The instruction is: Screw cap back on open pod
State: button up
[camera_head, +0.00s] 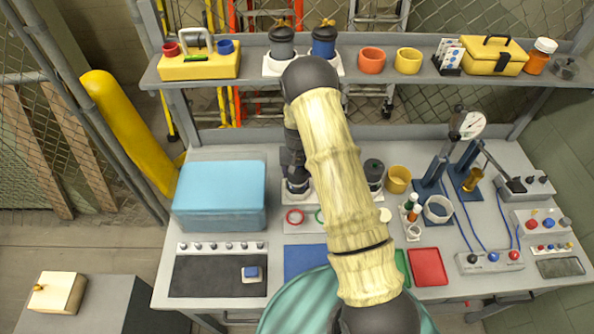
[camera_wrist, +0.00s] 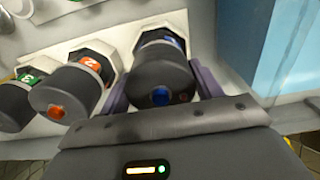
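In the wrist view my gripper (camera_wrist: 162,88) has one finger on each side of the dark top of a pod with a blue label (camera_wrist: 160,72). The fingers stand apart, but whether they touch it I cannot tell. A pod with an orange 2 label (camera_wrist: 72,88) and a pod with a green 3 label (camera_wrist: 18,100) sit beside it in white holders. Their tops look dark and covered. In the head view my arm hides most of this row, and one pod (camera_head: 374,172) shows right of it. I cannot tell which pod is open, and no loose cap is clearly seen.
A blue box (camera_head: 220,195) stands left of the pods, close to my gripper. A red ring (camera_head: 295,216) lies in front of them. A yellow cup (camera_head: 398,179) and a gauge stand (camera_head: 462,135) are to the right. A shelf (camera_head: 350,72) runs above the bench.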

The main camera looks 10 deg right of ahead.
jog(key=shift+o, duration=1.4)
jog(key=shift+c, duration=1.2)
jog(key=m, duration=1.2)
jog(key=shift+m, duration=0.4)
jog(key=m+p, duration=0.1)
jog(key=m, duration=0.3)
jog(key=shift+f, duration=0.1)
jog(key=o, duration=0.9)
jog(key=shift+s, duration=0.1)
jog(key=shift+o, duration=0.6)
